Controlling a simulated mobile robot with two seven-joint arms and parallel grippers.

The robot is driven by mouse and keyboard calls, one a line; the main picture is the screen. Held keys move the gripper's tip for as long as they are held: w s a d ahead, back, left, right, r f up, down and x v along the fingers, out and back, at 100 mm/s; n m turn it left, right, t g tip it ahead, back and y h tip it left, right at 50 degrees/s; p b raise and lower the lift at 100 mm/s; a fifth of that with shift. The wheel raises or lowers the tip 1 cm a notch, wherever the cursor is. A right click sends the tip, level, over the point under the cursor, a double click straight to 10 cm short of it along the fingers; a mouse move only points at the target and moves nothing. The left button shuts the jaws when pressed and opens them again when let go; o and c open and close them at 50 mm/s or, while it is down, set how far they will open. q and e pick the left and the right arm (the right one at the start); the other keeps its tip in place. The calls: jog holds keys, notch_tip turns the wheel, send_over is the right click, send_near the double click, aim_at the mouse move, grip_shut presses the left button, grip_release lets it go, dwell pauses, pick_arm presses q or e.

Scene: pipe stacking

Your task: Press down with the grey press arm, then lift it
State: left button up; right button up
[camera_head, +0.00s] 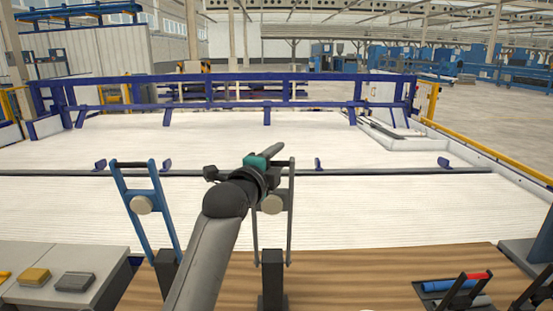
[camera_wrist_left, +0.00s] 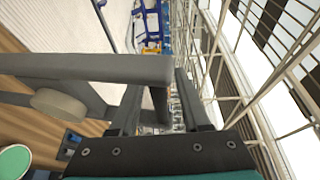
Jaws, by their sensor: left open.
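The grey press arm (camera_head: 290,215) stands upright at the middle of the wooden table, on a dark post, with a round pale knob (camera_head: 272,204). My left gripper (camera_head: 268,156) is at its top bar, and my wrist hides part of it. In the left wrist view the grey press arm (camera_wrist_left: 90,68) crosses in front of the open fingers (camera_wrist_left: 160,110), with its corner at the gap between them. I cannot tell whether the fingers touch it. My right gripper is not in view.
A similar blue press arm (camera_head: 140,205) stands upright to the left. A grey bench with yellow and dark blocks (camera_head: 35,277) is at the lower left. A dark tray with a blue pipe (camera_head: 440,286) is at the lower right. A white ribbed bed (camera_head: 390,215) lies beyond the table.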

pick_arm(q)
grip_shut()
dwell(1.3)
